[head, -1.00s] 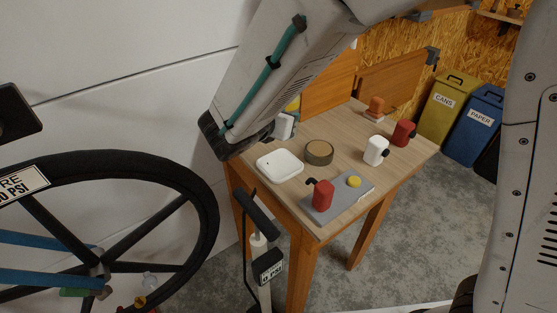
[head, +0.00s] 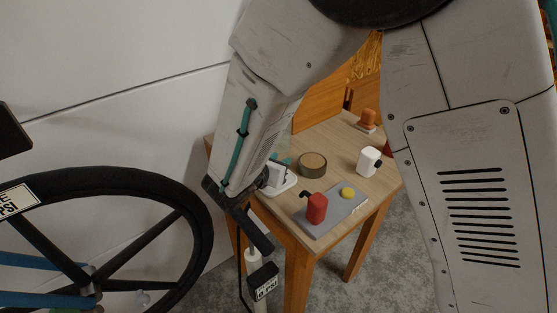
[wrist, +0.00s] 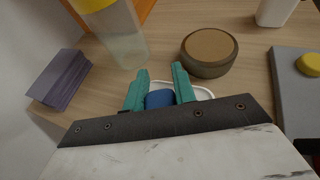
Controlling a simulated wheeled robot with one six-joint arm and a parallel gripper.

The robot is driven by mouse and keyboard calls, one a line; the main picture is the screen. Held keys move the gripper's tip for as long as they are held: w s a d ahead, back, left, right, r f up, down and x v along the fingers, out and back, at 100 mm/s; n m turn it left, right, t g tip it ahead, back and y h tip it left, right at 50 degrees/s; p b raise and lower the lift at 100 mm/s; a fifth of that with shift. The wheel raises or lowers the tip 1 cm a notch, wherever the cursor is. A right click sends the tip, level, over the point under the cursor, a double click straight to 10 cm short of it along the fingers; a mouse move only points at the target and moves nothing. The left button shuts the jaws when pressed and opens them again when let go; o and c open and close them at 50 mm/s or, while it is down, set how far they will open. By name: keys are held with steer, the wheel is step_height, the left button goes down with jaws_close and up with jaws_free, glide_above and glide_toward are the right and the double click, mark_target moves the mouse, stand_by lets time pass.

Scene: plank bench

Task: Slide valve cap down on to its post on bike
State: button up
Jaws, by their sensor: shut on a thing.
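My gripper (wrist: 160,75) has teal fingers closed on the sides of a small blue piece (wrist: 159,99), which looks like the valve cap. In the wrist view they are over a white dish (wrist: 203,91) on the table. In the head view my arm hides most of the gripper, and the cap does not show. The bike's black wheel (head: 202,215) stands at the left, well apart from the gripper, with blue frame tubes (head: 35,300). A small pale translucent part (head: 143,298) shows low by the wheel. I cannot make out the post clearly.
A floor pump (head: 263,280) stands between wheel and table. The wrist view adds a yellow-topped clear bottle (wrist: 122,40) and a purple block (wrist: 60,78).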

steer(key=shift+f, duration=0.15)
steer(key=o, duration=0.9)
steer(key=v, duration=0.7)
steer(key=shift+s+a, duration=0.25)
steer(key=shift+a, duration=0.15)
steer(key=s+d+r+m+g+h, duration=0.1)
steer(key=s+d+r+m+g, duration=0.2)
steer(key=d, duration=0.4)
steer(key=s+d+r+m+g, duration=0.1)
steer(key=d+r+m+g, duration=0.15)
steer(key=d+m, duration=0.4)
steer(key=s+d+r+m+g+h, duration=0.1)
steer(key=d+r+m+g, duration=0.1)
steer(key=d+r+m, duration=0.35)
steer(key=s+d+r+m+y, duration=0.1)
steer(key=s+d+m+y, duration=0.1)
steer(key=s, duration=0.4)
steer(key=s+d+r+m+g+y, duration=0.1)
steer(key=s+d+m+y, duration=0.2)
steer(key=s+m, duration=0.3)
steer(key=s+d+r+m+g+y, duration=0.1)
steer(key=s+d+m+y, duration=0.1)
steer(key=s+m+y, duration=0.2)
steer(key=shift+s+d+r+m, duration=0.15)
steer(key=shift+s+m, duration=0.35)
steer(key=shift+m, duration=0.1)
steer(key=shift+s+d+r+m, duration=0.15)
steer(key=shift+s+d+m, duration=0.05)
steer(key=shift+s+m, duration=0.4)
